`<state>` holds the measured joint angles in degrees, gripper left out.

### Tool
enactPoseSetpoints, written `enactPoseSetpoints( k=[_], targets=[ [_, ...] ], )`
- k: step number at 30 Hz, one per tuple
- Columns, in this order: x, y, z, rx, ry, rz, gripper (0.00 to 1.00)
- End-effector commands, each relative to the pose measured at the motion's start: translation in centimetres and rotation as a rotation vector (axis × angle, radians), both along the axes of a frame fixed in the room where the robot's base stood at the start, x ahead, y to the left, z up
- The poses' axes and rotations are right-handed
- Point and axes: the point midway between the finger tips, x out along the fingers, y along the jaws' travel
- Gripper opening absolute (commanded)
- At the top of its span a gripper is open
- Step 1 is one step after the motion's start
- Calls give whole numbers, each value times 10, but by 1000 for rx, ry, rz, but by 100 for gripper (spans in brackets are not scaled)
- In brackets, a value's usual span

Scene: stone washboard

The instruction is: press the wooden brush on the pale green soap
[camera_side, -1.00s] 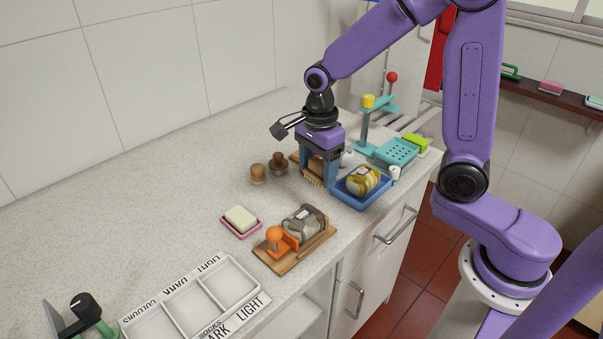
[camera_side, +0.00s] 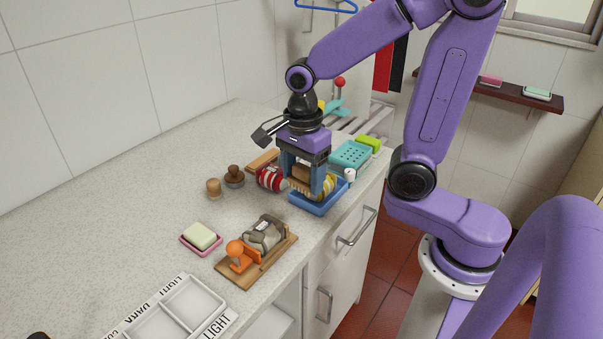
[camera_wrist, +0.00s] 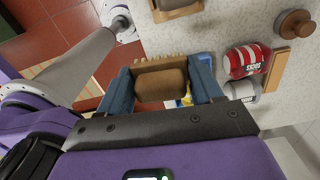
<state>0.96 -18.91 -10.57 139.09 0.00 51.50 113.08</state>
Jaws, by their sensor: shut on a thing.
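The wooden brush (camera_side: 301,174) is between the fingers of my gripper (camera_side: 304,185), which is shut on it. Its pale bristles point down. In the wrist view the brown brush back (camera_wrist: 161,86) fills the gap between the blue fingers (camera_wrist: 162,92). The brush is over or just in front of the blue tray (camera_side: 320,205); their exact gap is unclear. The pale green soap (camera_side: 200,233) lies in a pink dish (camera_side: 187,243) on the counter, well to the left and nearer the camera. The soap cannot be made out in the wrist view.
A wooden board (camera_side: 232,275) with an orange-knobbed tool and a grey bundle stands right of the soap. Wooden knobs (camera_side: 213,187) and a red striped roll (camera_side: 268,178) sit left of my gripper. A yellow bundle (camera_side: 329,185) is in the blue tray.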

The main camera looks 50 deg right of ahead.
Motion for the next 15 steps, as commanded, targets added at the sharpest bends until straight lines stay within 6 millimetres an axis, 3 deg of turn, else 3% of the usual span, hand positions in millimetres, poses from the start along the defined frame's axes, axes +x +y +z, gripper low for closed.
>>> enactPoseSetpoints(
  k=[8, 15],
  targets=[
    [6, 4, 1, 0, 0, 1, 41],
    [50, 36, 4, -1, 2, 2, 41]
  ],
)
